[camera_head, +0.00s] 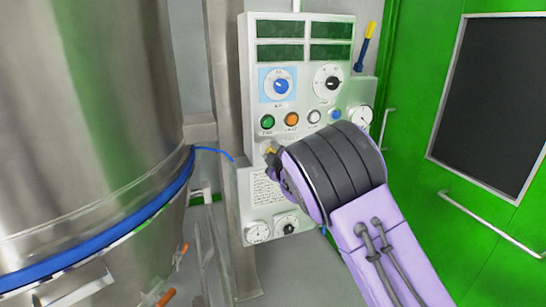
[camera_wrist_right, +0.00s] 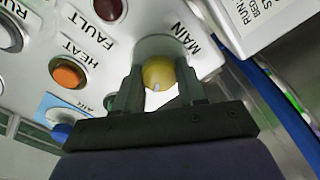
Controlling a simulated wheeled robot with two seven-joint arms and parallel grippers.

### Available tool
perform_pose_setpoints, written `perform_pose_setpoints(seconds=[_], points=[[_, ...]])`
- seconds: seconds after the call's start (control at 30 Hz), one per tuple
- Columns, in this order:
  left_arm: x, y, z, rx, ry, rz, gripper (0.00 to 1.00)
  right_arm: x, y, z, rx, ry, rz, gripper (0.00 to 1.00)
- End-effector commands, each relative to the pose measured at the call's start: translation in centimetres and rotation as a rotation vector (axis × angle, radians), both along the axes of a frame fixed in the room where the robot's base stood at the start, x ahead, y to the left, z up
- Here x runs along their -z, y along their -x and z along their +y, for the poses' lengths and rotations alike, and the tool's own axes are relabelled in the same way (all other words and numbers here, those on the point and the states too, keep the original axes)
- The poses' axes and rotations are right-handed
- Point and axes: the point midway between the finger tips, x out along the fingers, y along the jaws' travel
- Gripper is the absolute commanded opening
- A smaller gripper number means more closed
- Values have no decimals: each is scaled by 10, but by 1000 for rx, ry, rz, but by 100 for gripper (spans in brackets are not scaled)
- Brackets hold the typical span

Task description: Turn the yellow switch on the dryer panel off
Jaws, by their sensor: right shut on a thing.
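The dryer panel (camera_head: 245,90) is a pale box on a post in the middle of the head view. The yellow switch (camera_head: 271,150) sits at its lower left, largely hidden by my right gripper. In the right wrist view the yellow switch (camera_wrist_right: 158,73) is a round knob under the label MAIN. My right gripper (camera_wrist_right: 155,88) has its two fingers on either side of the knob and is shut on it. In the head view my right gripper (camera_head: 273,160) reaches the panel from the right. My left gripper is not in view.
A blue knob (camera_head: 281,86), a black knob (camera_head: 332,83) and several coloured buttons are above the switch. A large steel vessel (camera_head: 90,110) stands at left. A green door (camera_head: 420,130) with handles is at right. Gauges (camera_head: 257,232) are below.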

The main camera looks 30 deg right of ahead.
Motion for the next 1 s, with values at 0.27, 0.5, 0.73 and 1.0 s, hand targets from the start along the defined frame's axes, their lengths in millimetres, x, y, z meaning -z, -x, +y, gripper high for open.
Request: perform_pose_setpoints(seconds=[0.27, 0.5, 0.73, 1.0], points=[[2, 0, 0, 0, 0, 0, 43, 1, 0, 0, 0, 22, 7, 10], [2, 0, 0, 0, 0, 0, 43, 1, 0, 0, 0, 22, 8, 9], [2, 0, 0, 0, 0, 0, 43, 1, 0, 0, 0, 21, 6, 66], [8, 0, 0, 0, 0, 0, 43, 2, 12, 3, 0, 21, 6, 66]])
